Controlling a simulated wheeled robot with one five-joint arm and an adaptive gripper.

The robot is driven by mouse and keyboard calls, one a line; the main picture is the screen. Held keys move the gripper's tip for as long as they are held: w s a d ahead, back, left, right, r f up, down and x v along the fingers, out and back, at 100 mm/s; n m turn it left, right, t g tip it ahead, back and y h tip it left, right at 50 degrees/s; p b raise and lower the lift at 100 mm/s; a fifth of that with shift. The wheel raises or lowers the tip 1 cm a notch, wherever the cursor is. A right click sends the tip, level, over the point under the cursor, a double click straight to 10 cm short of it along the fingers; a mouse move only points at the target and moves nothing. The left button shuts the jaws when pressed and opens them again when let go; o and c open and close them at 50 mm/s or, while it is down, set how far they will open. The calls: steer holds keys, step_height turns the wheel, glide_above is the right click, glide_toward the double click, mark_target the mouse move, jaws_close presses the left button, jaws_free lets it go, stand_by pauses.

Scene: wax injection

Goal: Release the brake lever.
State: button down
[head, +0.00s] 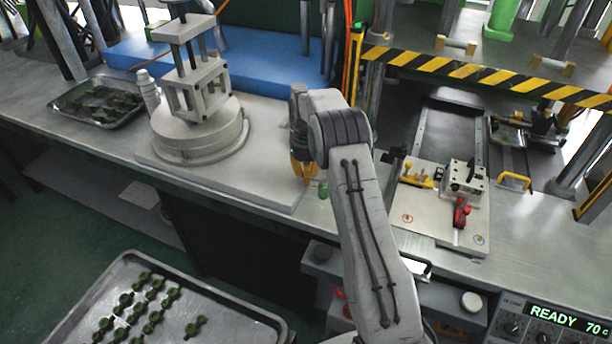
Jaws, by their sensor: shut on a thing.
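My gripper (304,176) points down at the right front edge of the grey base plate (220,184), left of my arm. Its yellow fingertips are shut on what I take to be the brake lever, though the grip itself is largely hidden. A small green piece (323,191) shows just right of the fingertips; I cannot tell whether it is part of the lever. The round grey turntable (198,135) with an upright metal frame (196,80) stands on the plate to the left of my gripper.
Another parts tray (235,312) is in front. At right are a mould fixture (430,214) with a red lever (462,213) and a striped bar (470,70).

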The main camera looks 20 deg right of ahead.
steer(key=shift+f, duration=0.1)
stand_by(0.3)
steer(key=c, duration=1.1)
jaws_free()
steer(key=shift+c, duration=0.2)
step_height(320, 180, up, 12)
